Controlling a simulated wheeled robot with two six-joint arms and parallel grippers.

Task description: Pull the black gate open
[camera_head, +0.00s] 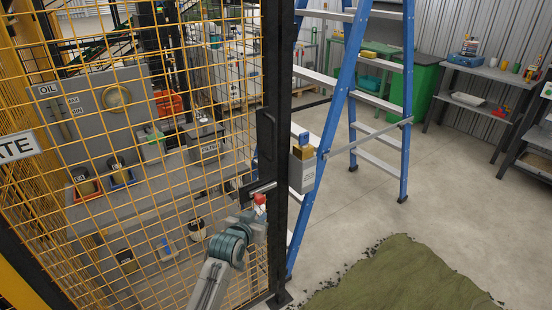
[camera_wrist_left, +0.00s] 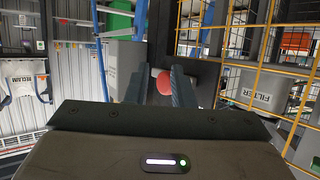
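The gate has a black frame (camera_head: 276,60) filled with yellow wire mesh and stands upright across the left half of the head view. A dark upright handle (camera_head: 266,130) sits on its right post. Lower on the post is a metal latch bar (camera_head: 262,188) with a red knob (camera_head: 260,199). My left gripper (camera_head: 259,208) is at the red knob. In the left wrist view, its two fingers (camera_wrist_left: 160,80) are apart, with the red knob (camera_wrist_left: 164,84) showing between or just beyond them. I cannot tell whether they touch it. My right gripper is in neither view.
A blue stepladder (camera_head: 338,110) stands just right of the gate post. A grey box (camera_head: 302,172) sits by the post. A green turf piece (camera_head: 405,278) lies on the floor at lower right. Shelves stand behind the mesh.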

